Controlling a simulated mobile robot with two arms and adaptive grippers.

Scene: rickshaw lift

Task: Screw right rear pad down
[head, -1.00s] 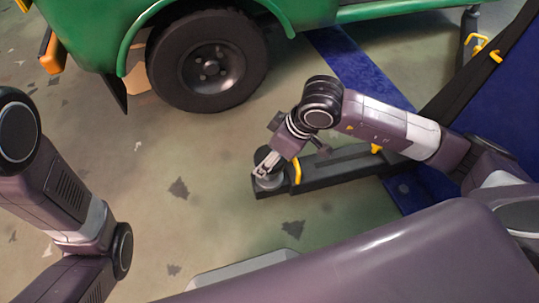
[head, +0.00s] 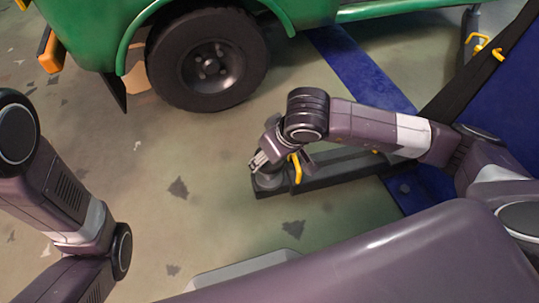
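The pad (head: 267,182) is a dark round disc at the left end of a black lift arm (head: 335,172) low over the floor. My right gripper (head: 257,163) is at the pad, its fingers pointing down over the pad's upper left edge. The fingers and the pad overlap in the picture, and I cannot tell whether they grip it. A yellow handle (head: 296,168) stands on the lift arm just right of the pad. My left arm is at the left edge, and its gripper is out of view.
A green rickshaw (head: 95,30) with a black rear wheel (head: 208,60) stands behind the lift arm. A blue floor plate (head: 355,65) and a blue lift part (head: 510,110) are at the right. Another yellow handle (head: 480,42) is at the upper right. Floor left of the pad is clear.

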